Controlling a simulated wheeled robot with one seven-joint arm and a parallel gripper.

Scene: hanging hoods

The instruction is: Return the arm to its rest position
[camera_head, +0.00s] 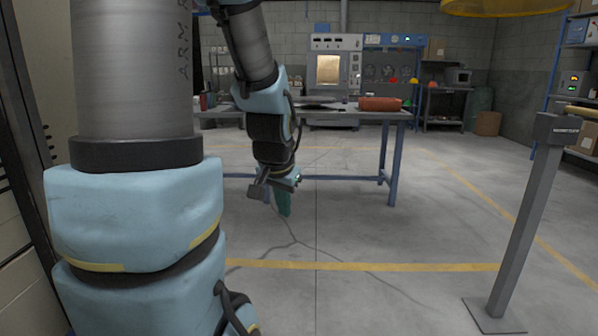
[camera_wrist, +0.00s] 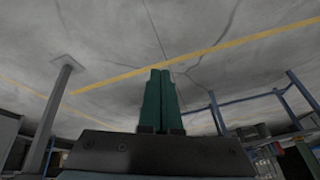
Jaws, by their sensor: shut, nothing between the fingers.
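My gripper (camera_head: 284,203) hangs from the end of my arm in the middle of the head view, pointing down over bare floor. Its green fingers are together with nothing between them. In the wrist view the two green fingers (camera_wrist: 160,98) lie side by side, touching along their length. The forearm comes down from the top of the head view, and the large near arm links fill its left side.
A workbench (camera_head: 395,115) with blue legs stands behind my gripper, carrying a red-orange case (camera_head: 380,104). A grey post (camera_head: 525,230) on a floor plate stands at right. A yellow hood (camera_head: 505,6) hangs top right. Open floor (camera_head: 400,230) lies between.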

